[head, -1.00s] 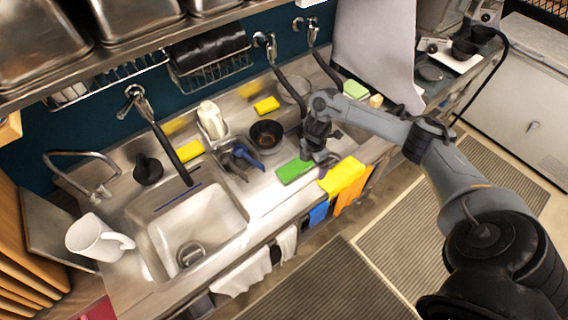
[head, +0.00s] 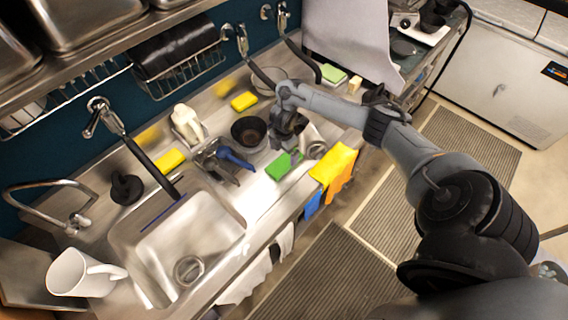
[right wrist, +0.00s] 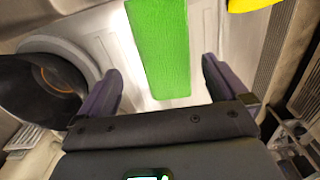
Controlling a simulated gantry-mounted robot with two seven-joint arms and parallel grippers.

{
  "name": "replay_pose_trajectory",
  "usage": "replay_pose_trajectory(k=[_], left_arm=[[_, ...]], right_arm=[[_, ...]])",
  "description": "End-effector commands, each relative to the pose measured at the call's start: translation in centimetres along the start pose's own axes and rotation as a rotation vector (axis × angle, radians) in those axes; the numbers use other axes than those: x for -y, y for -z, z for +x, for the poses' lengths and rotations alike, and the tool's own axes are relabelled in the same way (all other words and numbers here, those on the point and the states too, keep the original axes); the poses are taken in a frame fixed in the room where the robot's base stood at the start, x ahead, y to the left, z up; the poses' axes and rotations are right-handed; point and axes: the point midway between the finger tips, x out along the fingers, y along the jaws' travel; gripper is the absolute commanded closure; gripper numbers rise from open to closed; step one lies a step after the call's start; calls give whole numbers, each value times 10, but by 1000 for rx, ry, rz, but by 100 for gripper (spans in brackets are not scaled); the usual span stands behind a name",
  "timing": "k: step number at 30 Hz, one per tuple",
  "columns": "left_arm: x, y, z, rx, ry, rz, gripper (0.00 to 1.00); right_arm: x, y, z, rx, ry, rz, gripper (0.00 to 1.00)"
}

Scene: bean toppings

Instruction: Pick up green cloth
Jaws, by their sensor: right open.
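The green cloth (head: 281,167) lies flat on the steel counter near its front edge, left of the yellow cloth. In the head view my right gripper (head: 293,152) is just above it and hides part of its right end. In the right wrist view the green cloth (right wrist: 162,48) is a long strip that reaches in between the two fingers. My right gripper (right wrist: 161,88) is open, with one finger on each side of the strip and a gap to each. Nothing is held. My left gripper is out of view.
A yellow cloth (head: 333,164) hangs over the counter edge, with orange and blue cloths below it. A dark bowl (head: 249,131) stands behind the green cloth. A blue-handled tool (head: 219,163) lies to the left, beside the sink basin (head: 190,240).

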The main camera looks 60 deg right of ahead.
Motion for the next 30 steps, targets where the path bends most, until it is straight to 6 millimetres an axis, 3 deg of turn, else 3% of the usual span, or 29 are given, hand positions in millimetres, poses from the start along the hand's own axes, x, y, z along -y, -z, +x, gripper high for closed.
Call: replay_pose_trajectory(k=[9, 20, 30], left_arm=[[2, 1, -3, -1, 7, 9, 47], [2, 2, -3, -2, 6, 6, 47], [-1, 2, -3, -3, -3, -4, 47]], right_arm=[[6, 3, 39, -1, 2, 0, 0], [5, 2, 45, 1, 0, -1, 0], [5, 2, 45, 1, 0, -1, 52]])
